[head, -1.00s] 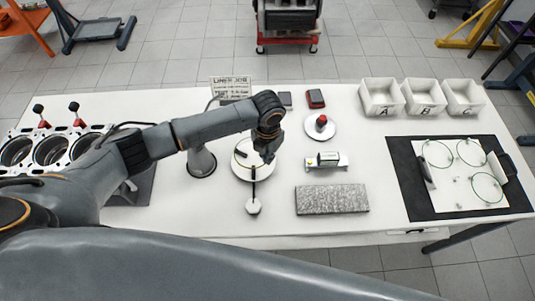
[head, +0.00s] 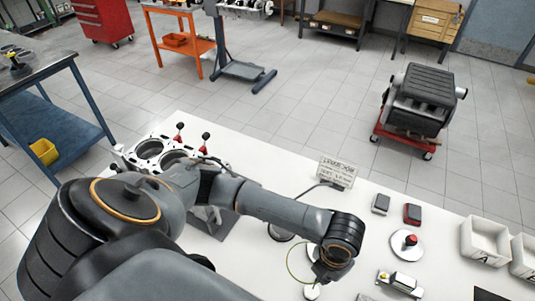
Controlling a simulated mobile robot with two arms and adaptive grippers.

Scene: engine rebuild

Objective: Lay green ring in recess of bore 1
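My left arm comes in from the left, and its gripper (head: 326,274) is over the white round plate (head: 312,252). The fingers are mostly hidden under the wrist. A thin green ring (head: 288,264) shows as an arc left of the gripper. It reaches past the plate's edge and meets the gripper, so it appears held, raised above the table. The engine block (head: 131,157) stands at the table's far left end, with bores (head: 149,149) open upward. My arm hides part of it, and no bore number is readable. My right gripper is not in view.
Two black-knobbed, red-based parts (head: 206,141) stand at the block. A sign (head: 337,172) stands at the table's back edge.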

